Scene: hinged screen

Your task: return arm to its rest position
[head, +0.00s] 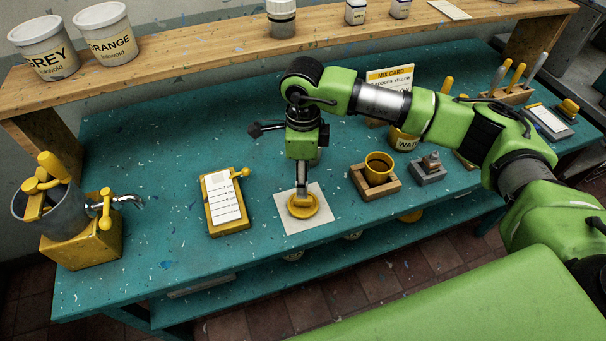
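My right arm reaches in from the right over the teal bench (150,130). Its gripper (302,190) points straight down, its tip at a round yellow dish (303,206) that lies on a white square sheet (290,222). The fingers look narrow and close together, but I cannot tell whether they are shut or hold part of the dish. My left arm and gripper are not in view.
A yellow cup (379,165) stands in a wooden holder right of the sheet. A yellow clipboard (226,205) lies to its left. A mix card (390,78) and a container marked WAT (404,141) are behind my arm.

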